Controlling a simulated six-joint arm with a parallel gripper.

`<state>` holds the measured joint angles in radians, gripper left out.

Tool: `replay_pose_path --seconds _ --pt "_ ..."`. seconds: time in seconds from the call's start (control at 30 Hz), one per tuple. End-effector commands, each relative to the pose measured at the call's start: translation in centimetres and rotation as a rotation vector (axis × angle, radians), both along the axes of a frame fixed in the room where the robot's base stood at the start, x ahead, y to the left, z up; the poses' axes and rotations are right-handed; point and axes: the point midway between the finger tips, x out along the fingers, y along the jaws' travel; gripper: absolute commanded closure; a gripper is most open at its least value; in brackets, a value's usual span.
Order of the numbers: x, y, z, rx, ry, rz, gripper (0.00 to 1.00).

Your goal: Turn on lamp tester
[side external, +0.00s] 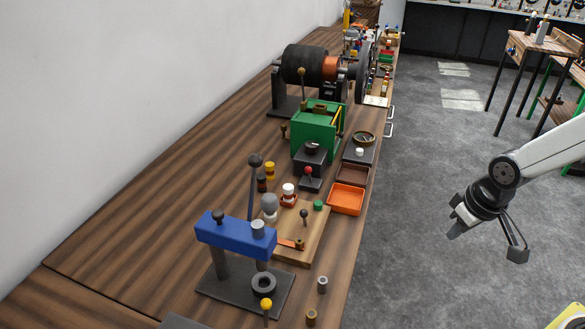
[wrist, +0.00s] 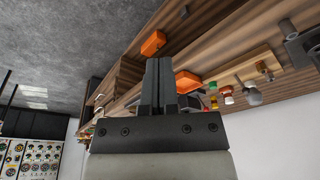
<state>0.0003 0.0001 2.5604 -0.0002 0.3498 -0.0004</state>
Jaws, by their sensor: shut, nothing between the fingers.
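The lamp tester seems to be the pale wooden board (side external: 314,232) on the bench, though no label is readable. It carries a grey round bulb-like part (side external: 269,204), a small black-knobbed lever (side external: 304,216), an orange strip (side external: 290,243) and a green cap (side external: 318,205). I cannot tell the lever's on or off position. The board (wrist: 245,64) also shows at the upper right of the wrist view. My gripper (side external: 457,228) hangs over the floor, right of the bench and well apart from the board. In the wrist view my gripper (wrist: 159,62) has its fingers together, holding nothing.
A blue press (side external: 235,238) with a tall lever stands in front of the board. An orange tray (side external: 347,199) and a brown tray (side external: 352,174) lie behind it, near the bench edge. A green box (side external: 313,133) and a dynamo (side external: 305,66) stand farther back. Open floor (side external: 410,200) lies right.

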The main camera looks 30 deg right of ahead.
Motion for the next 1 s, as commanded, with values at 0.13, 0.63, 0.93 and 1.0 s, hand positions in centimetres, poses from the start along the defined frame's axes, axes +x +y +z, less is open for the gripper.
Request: replay_pose_path --seconds 0.13,0.63,0.93,1.0 --pt "0.0 0.0 0.0 0.0 0.0 0.001 0.68" --pt "7.2 3.0 1.0 -0.002 0.05 0.071 0.37" --pt "13.7 7.2 1.5 -0.012 0.104 0.141 0.37" --pt "15.1 8.3 1.5 -0.014 0.116 0.157 0.37"
